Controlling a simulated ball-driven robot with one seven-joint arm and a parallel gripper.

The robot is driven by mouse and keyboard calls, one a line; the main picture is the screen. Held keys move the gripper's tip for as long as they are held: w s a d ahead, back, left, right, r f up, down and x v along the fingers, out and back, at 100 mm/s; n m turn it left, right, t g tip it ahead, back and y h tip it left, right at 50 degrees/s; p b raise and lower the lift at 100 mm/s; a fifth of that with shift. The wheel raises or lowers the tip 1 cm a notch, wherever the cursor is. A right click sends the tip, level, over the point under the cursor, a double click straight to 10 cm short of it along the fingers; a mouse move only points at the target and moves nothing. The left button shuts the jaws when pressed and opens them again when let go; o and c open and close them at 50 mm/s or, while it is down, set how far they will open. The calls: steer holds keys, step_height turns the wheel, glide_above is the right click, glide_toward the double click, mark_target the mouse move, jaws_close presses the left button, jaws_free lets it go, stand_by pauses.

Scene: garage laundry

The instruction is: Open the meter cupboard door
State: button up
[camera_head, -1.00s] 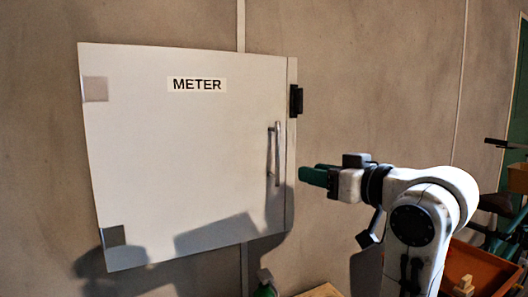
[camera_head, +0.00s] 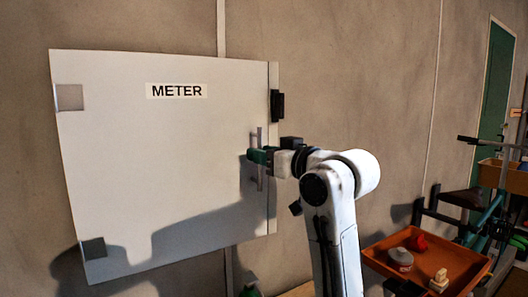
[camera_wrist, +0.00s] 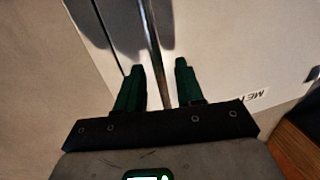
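The meter cupboard (camera_head: 272,200) hangs on the wall in the head view, with a pale grey door (camera_head: 160,160) marked METER. The door looks closed. Its upright metal handle (camera_head: 260,183) is near the right edge. My gripper (camera_head: 258,156) is at the handle's middle and hides part of it. In the wrist view the handle bar (camera_wrist: 150,40) runs between the two green fingers of my gripper (camera_wrist: 160,68). The fingers are apart, with space beside the bar; I cannot tell whether either touches it.
A black block (camera_head: 277,104) is on the cupboard's right edge above the handle. Two metal plates, one upper (camera_head: 70,97) and one lower (camera_head: 94,248), mark the door's left edge. An orange tray (camera_head: 455,262) with small items stands at lower right, near a green door (camera_head: 493,95).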

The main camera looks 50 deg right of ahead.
steer(key=shift+w, duration=0.1)
steer(key=shift+c, duration=0.3)
jaws_close()
stand_by(0.4)
